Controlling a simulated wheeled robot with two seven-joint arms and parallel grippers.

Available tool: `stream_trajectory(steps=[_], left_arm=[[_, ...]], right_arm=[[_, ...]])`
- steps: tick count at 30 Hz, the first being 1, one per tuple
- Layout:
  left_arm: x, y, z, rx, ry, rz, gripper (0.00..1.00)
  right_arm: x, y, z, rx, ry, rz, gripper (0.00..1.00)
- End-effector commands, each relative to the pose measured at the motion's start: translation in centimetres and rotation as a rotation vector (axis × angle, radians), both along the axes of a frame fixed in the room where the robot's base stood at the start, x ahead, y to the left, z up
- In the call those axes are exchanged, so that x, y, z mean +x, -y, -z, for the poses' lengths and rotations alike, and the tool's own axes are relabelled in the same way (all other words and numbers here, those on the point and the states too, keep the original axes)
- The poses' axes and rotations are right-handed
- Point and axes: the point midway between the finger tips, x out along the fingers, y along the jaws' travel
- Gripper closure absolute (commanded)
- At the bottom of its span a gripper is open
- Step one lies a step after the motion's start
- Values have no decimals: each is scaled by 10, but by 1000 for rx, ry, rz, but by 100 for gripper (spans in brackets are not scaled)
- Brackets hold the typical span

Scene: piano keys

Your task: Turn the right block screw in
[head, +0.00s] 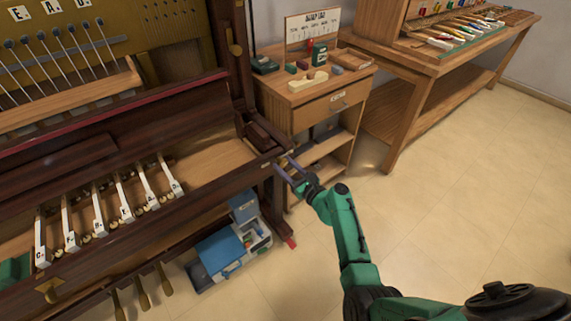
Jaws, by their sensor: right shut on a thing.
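The piano's right key block (263,138) is a dark wooden piece at the right end of the key bed. My right gripper (285,165) is at the front right corner of the piano, close to this block. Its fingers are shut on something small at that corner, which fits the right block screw. The screw itself is too small and too covered by the fingers to make out. My left gripper is not in view.
Several white lettered keys (125,200) stand in the open key bed. A blue toolbox (220,253) is on the floor below. A wooden cabinet (318,105) stands behind my right gripper, and a workbench (425,70) is beyond. The floor (470,190) at right is clear.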

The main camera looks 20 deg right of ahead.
Motion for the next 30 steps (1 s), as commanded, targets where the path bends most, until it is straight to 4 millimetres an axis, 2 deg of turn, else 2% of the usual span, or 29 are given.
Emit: stream_trajectory(steps=[9, 22, 23, 24, 25, 30], left_arm=[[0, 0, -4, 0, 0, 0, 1], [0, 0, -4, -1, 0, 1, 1], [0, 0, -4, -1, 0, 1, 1], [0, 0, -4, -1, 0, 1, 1], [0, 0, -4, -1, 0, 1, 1], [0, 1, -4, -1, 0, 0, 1]], right_arm=[[-1, 0, 2, 83, -36, 0, 100], [-1, 0, 2, 91, -39, 0, 100], [-1, 0, 2, 90, -39, 0, 42], [-1, 0, 2, 90, -39, 0, 26], [-1, 0, 2, 90, -39, 0, 24], [0, 0, 1, 89, -38, 0, 24]])
